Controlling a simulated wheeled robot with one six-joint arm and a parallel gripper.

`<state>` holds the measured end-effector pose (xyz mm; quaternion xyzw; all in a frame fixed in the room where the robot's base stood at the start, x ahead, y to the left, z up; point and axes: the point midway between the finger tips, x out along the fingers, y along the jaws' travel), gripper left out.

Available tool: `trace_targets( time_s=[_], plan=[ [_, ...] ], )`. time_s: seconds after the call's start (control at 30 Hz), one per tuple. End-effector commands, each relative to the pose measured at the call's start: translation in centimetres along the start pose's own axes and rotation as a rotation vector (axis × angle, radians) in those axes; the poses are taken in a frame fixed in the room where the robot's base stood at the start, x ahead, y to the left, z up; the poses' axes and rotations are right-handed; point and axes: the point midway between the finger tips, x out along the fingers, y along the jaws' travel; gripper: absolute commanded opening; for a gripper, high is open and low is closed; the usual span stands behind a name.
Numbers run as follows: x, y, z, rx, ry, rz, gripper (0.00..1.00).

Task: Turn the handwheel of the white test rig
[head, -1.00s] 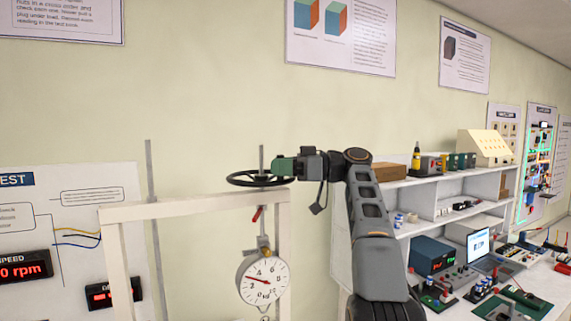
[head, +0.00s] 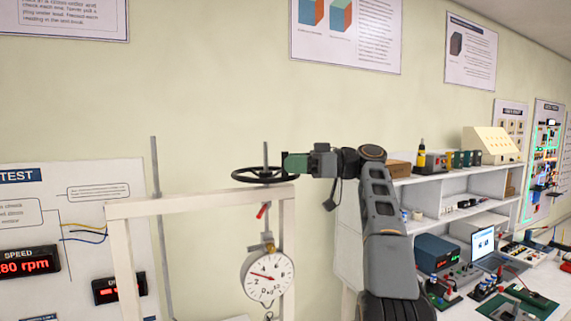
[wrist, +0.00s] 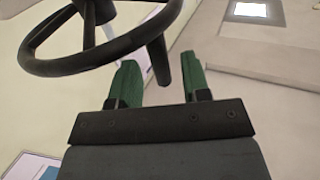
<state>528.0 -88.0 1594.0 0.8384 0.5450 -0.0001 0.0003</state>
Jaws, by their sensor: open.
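The black handwheel (head: 262,175) lies flat on top of the white test rig (head: 200,203), on a vertical grey rod. In the wrist view the handwheel (wrist: 85,62) fills the upper left, with its rim and a dark peg at its right side. My gripper (head: 288,164) is at the right side of the wheel. Its two green fingers (wrist: 160,82) stand apart in the wrist view, with the peg's lower end between or just beyond them. I cannot tell whether they touch it. The round dial gauge (head: 267,276) hangs below the wheel.
A tall grey rod (head: 161,225) stands left of the wheel. A panel with red speed readouts (head: 28,263) is at the left. White shelves (head: 440,197) and a bench with a laptop (head: 484,244) and instruments are at the right. The wall behind the wheel is clear.

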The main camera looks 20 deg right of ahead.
Motion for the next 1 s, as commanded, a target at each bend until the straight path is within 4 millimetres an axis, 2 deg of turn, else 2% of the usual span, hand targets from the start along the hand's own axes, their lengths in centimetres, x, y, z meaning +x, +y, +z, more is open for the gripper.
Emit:
trace_targets(
  time_s=[0.03,0.2,0.4,1.0],
  plan=[
    [-1.0,0.1,0.0,0.000,0.000,0.003,0.43],
    [-3.4,0.1,-0.1,0.000,0.001,0.003,0.43],
    [-5.0,0.1,0.0,0.000,0.001,0.001,0.43],
    [-5.3,0.0,0.0,0.005,0.001,-0.001,0.43]
  ],
)
